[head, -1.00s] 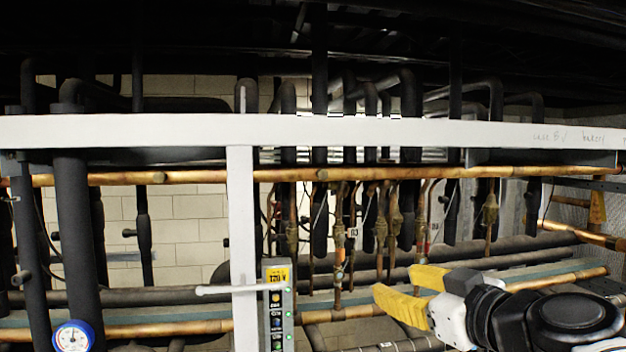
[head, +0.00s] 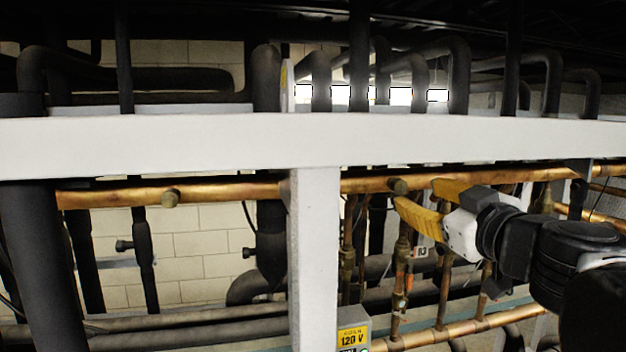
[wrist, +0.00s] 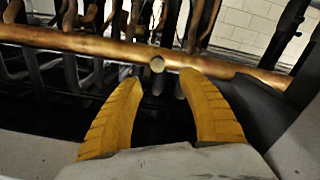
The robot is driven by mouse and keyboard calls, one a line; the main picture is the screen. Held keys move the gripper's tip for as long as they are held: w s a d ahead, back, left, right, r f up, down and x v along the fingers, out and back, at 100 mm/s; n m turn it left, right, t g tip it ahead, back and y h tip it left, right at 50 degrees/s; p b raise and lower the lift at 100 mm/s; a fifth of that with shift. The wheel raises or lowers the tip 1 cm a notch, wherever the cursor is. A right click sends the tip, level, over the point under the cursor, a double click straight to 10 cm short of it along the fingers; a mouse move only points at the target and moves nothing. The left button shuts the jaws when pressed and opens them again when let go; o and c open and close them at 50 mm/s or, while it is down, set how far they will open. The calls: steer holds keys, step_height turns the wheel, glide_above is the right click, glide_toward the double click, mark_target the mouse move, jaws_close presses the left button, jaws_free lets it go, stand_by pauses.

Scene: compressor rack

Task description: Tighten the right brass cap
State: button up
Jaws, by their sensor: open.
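The right brass cap (head: 398,186) is a short round stub on the front of the upper copper pipe (head: 360,184), right of the white post. The wrist view shows its round end face (wrist: 157,64) just beyond and between my fingertips. My gripper (head: 418,195) has yellow ribbed fingers and is open and empty. It comes from the right in the head view, with its fingertips close to the cap. I see no clear contact with the cap. A second brass cap (head: 170,198) sits on the same pipe, left of the post.
A wide white beam (head: 200,145) crosses just above the pipe, and a white post (head: 316,250) stands left of the cap. A box marked 120 V (head: 353,337) is low on the post. Thin vertical copper pipes with valves (head: 402,250) hang behind and below my gripper.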

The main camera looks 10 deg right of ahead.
mark_target(401, 185)
steer(key=w+p, duration=0.1)
steer(key=w, duration=0.6)
steer(key=shift+w+d, duration=0.1)
steer(key=shift+w, duration=0.15)
steer(key=shift+w+d+r, duration=0.1)
steer(key=shift+w+d, duration=0.05)
steer(key=shift+w, duration=0.85)
steer(key=shift+s, duration=0.2)
jaws_close()
